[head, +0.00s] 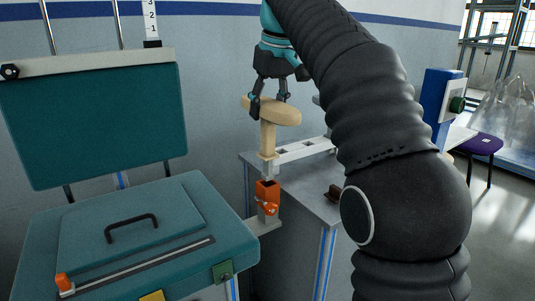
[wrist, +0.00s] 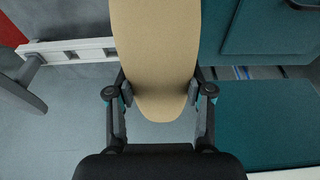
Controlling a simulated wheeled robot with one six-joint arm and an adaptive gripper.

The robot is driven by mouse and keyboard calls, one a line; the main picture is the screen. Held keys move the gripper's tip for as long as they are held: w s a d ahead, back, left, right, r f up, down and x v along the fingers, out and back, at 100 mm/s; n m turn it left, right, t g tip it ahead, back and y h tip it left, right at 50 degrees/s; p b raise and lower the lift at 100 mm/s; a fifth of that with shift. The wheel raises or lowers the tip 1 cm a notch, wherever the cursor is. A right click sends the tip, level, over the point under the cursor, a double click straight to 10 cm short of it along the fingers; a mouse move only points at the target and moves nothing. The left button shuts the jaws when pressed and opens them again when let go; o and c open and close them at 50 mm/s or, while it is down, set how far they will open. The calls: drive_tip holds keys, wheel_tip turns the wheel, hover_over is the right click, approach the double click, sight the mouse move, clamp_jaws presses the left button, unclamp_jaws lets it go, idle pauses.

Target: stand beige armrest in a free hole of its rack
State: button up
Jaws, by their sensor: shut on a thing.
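The beige armrest (head: 274,112) is upright in the head view, its pad on top and its post pointing down. My gripper (head: 269,97) is shut on the pad from above, one finger on each side. The wrist view shows the pad (wrist: 155,55) between the two fingers (wrist: 159,92). The white rack (head: 305,150) is a bar with dark holes along the table's back edge. It also shows in the wrist view (wrist: 92,45), left of the pad. The post's pale lower end is by the rack's left end, above an orange clamp; I cannot tell whether it touches anything.
The orange clamp (head: 267,194) stands on a small ledge just below the post. A teal case-like machine (head: 180,240) is at the front left, with a teal panel (head: 95,125) behind. My arm hides the table's right side.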

drive_tip(key=shift+r, duration=2)
